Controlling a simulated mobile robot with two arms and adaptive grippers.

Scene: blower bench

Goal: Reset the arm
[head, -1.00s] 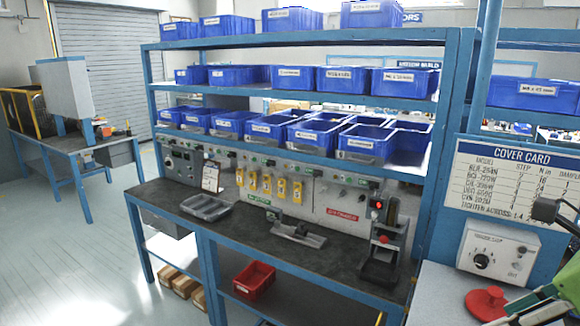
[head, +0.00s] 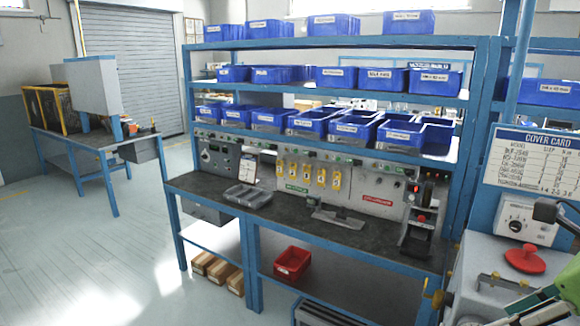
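The task names an arm, and only a little of an arm may show at the right edge of the head view. A black part (head: 548,212) there, seen side-on and cut off by the edge, looks like the end of my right arm. Its fingers cannot be made out, and nothing is seen in it. It is in front of a white control box with a dial (head: 527,220). My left arm and gripper are out of view.
A blue-framed bench (head: 340,215) with shelves of blue bins stands ahead. A red bin (head: 292,263) sits on its lower shelf. A light work surface with a red knob-like part (head: 524,259) is close at right. Clear floor (head: 90,265) lies at left.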

